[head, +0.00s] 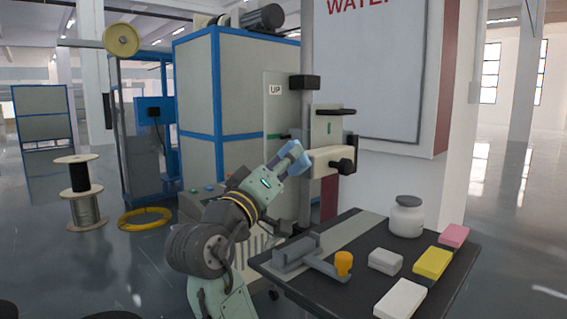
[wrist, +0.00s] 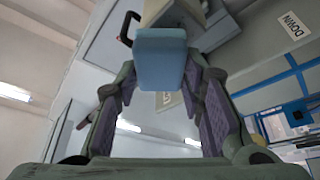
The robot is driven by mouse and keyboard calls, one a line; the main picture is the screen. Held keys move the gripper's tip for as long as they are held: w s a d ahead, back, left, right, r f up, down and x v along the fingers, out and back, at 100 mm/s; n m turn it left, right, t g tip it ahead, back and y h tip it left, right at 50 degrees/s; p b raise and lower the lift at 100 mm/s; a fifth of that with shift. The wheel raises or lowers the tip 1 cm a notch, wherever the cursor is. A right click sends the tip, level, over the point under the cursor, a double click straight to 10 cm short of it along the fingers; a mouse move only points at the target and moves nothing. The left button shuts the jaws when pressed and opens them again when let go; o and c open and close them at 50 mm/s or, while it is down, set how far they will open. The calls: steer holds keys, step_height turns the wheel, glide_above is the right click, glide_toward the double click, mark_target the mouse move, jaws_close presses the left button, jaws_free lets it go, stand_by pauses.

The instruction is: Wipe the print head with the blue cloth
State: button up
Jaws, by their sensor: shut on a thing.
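My gripper (head: 286,160) is raised above the left side of the table and shut on the blue cloth (head: 299,161). In the wrist view the cloth (wrist: 161,60) is a folded light-blue block between the two purple-padded fingers. The print head (head: 330,160) is a cream block with a dark knob, mounted on the upright post. The cloth is at its left end; I cannot tell for sure whether they touch. In the wrist view a cream part (wrist: 176,12) shows just beyond the cloth, partly hidden by it.
The dark table (head: 345,288) holds a grey bracket (head: 297,252), an orange cylinder (head: 343,262), a white jar (head: 407,217), and pink (head: 454,235), yellow (head: 433,262) and white (head: 401,299) blocks. The grey post (head: 306,120) stands close by my gripper. A blue-framed cabinet (head: 200,100) stands behind.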

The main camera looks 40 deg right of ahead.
steer(key=shift+d, duration=0.45)
step_height(320, 180, down, 4)
steer(key=shift+b, duration=1.2)
step_height(320, 180, up, 4)
steer(key=p, duration=0.3)
steer(key=shift+d, duration=0.1)
